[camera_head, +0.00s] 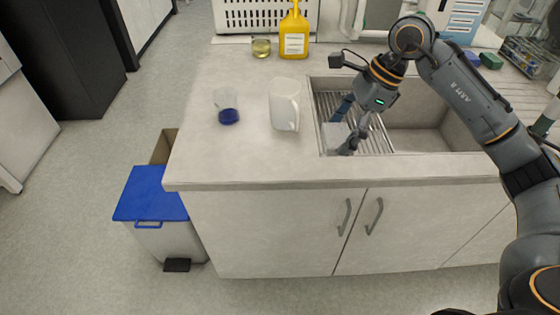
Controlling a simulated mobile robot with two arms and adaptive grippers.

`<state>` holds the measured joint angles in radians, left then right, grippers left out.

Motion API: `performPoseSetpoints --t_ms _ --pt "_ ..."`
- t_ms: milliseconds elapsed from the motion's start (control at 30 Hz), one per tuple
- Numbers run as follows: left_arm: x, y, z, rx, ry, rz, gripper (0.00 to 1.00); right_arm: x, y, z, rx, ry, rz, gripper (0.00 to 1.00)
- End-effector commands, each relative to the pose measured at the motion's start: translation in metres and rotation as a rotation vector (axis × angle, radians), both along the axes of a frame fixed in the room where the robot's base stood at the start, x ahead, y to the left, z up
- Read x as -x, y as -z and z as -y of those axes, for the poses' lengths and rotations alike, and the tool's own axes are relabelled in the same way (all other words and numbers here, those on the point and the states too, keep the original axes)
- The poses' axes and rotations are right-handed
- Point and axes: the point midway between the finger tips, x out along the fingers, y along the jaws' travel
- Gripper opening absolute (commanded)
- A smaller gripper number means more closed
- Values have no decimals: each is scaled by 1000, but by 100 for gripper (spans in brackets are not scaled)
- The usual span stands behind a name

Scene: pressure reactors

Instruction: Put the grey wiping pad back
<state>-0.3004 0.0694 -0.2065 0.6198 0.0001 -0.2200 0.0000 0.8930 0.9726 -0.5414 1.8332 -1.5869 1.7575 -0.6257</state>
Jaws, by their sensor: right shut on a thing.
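The grey wiping pad (334,137) is between the fingers of my right gripper (349,135), at the left side of the sink. My right gripper is shut on the pad and points down over the ribbed drain rack (376,140). The fingers cover part of the pad. I cannot tell whether the pad touches the rack or is held just above it. My left gripper is not in view.
A white jug (285,105) stands left of the sink (420,138), beside a beaker with a blue base (228,108). A yellow bottle (294,35) and a small glass of yellowish liquid (261,47) stand behind. A blue-lidded bin (152,194) stands left of the counter.

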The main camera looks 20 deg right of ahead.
Motion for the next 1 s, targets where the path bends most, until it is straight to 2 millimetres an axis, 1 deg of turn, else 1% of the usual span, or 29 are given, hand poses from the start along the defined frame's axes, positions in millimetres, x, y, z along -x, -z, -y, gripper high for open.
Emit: performPoseSetpoints --t_ms 67,167,367,433,500,600,700,933,1000 --pt "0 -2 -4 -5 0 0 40 -5 -1 -4 -2 19 -1 54" --pt "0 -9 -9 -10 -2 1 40 -17 5 -16 -3 21 -5 54" --pt "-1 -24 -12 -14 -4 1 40 -53 26 -51 -4 20 -6 54" --pt "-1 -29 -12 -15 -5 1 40 -66 33 -62 -4 21 -6 54" --pt "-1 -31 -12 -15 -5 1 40 -74 50 -70 -1 21 -9 54" --pt "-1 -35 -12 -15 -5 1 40 -85 67 -79 -2 22 -7 54" --pt "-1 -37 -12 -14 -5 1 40 -92 80 -85 0 23 -5 54" --pt "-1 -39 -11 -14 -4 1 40 -100 92 -92 0 23 -3 54" --pt "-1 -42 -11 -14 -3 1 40 -103 99 -96 0 21 -5 54"
